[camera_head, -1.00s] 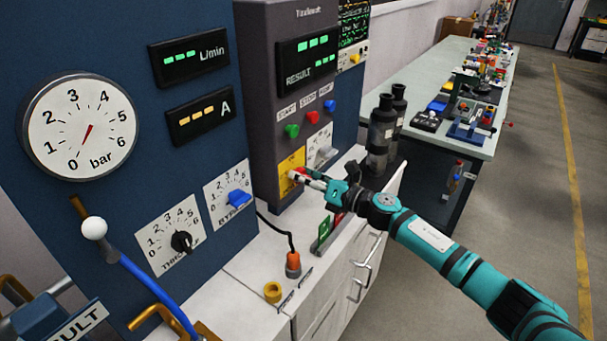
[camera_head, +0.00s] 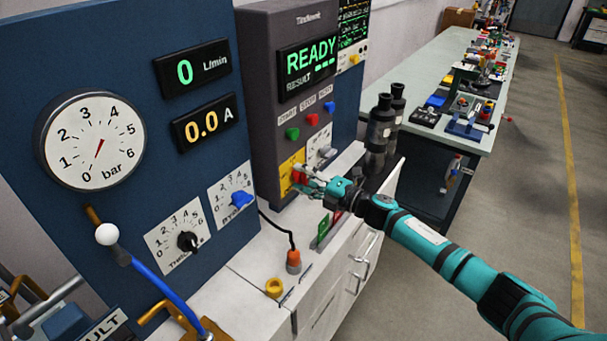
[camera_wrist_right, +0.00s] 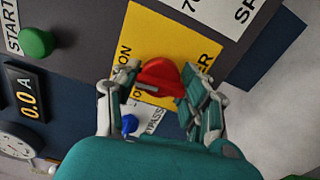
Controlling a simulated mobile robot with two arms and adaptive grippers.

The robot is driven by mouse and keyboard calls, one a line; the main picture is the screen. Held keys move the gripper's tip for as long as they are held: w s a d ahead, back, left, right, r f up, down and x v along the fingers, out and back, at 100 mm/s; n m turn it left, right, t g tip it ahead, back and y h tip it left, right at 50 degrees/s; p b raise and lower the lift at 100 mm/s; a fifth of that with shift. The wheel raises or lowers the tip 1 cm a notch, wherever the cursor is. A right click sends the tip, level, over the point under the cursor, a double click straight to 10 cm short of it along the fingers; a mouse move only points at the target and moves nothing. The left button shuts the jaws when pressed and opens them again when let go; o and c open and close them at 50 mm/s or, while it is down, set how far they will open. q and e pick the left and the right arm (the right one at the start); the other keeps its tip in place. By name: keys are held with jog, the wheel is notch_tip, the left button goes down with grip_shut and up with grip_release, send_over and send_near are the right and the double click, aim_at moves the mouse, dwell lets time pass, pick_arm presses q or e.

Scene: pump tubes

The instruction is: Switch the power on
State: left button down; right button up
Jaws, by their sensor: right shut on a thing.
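The power switch is a red rotary knob (camera_wrist_right: 163,78) on a yellow plate (camera_wrist_right: 148,38), low on the grey control cabinet (camera_head: 264,110). My right gripper (camera_wrist_right: 160,80) is shut on the red knob, with one finger on each side of it in the right wrist view. In the head view the right gripper (camera_head: 306,180) reaches the yellow plate from the right and partly hides the knob. The cabinet's display (camera_head: 310,68) reads READY in green. The flow display (camera_head: 192,70) shows 0 and the current display (camera_head: 205,122) shows 0.0. My left gripper is not seen.
Green, red and blue buttons sit above the plate; the green START button (camera_wrist_right: 35,42) is clear of the gripper. A speed dial (camera_head: 325,150) is right of the plate. Two dark cylinders (camera_head: 380,130) stand on the bench behind my right arm. A pressure gauge (camera_head: 92,140) is at left.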

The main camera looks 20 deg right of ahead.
jog(key=shift+m, duration=0.6)
jog(key=o, duration=1.2)
jog(key=shift+d, duration=0.1)
jog(key=v, duration=1.2)
jog(key=shift+m, duration=0.3)
